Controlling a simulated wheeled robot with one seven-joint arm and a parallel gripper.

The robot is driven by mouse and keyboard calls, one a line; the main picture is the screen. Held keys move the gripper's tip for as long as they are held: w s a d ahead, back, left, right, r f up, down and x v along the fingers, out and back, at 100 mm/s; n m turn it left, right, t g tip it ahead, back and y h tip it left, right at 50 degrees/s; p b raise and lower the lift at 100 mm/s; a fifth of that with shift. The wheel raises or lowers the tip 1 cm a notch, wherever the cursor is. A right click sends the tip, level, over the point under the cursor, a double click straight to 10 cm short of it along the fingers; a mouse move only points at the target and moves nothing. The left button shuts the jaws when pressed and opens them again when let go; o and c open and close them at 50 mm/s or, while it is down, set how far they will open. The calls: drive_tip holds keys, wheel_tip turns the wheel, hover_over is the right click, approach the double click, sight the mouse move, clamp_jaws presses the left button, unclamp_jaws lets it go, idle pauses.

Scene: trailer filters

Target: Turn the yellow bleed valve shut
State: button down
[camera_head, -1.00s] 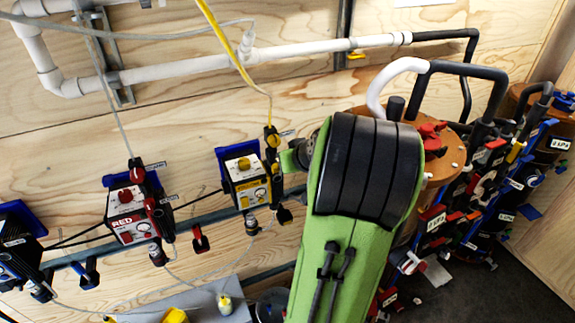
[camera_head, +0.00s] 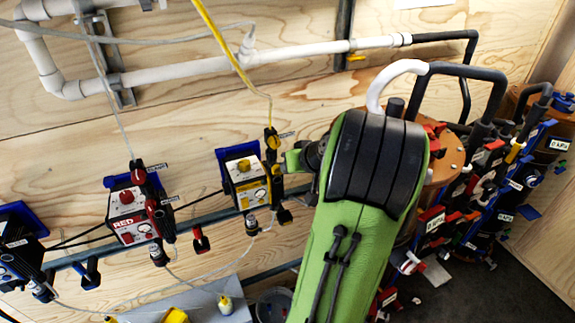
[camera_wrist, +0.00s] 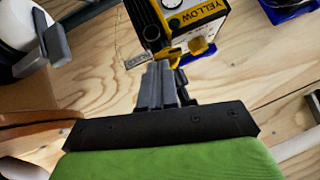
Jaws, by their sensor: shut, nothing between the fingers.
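The yellow filter box (camera_head: 244,176), labelled YELLOW in the wrist view (camera_wrist: 205,10), is fixed to the plywood wall. Yellow valve parts sit along its right side in the head view (camera_head: 272,141). In the head view my green and black arm partly hides the gripper, which is just right of the yellow box.
A red filter box (camera_head: 126,213) hangs left on the same rail. A white pipe (camera_head: 200,69) runs above. A brown round tank top (camera_head: 447,160) with several valves stands right, behind my arm. A grey tray (camera_head: 205,300) is below.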

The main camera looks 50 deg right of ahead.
drive_tip(key=shift+d+y, duration=0.1)
drive_tip(key=shift+y, duration=0.2)
drive_tip(key=shift+s+d+f+m+t+y+p, duration=0.25)
drive_tip(key=shift+f+m+t+y+p, duration=0.25)
drive_tip(key=shift+m+t+y, duration=0.25)
drive_tip(key=shift+s+d+f+m+t+y+p, duration=0.15)
drive_tip(key=shift+d+f+m+t+y+p, duration=0.2)
drive_tip(key=shift+f+m+t+y, duration=0.4)
drive_tip(key=shift+f+b, duration=0.4)
drive_tip(key=shift+b, duration=0.1)
drive_tip(key=shift+a+f+b, duration=0.1)
drive_tip(key=shift+f+b, duration=0.4)
drive_tip(key=shift+b, duration=0.15)
drive_tip(key=shift+w, duration=0.1)
idle(0.9)
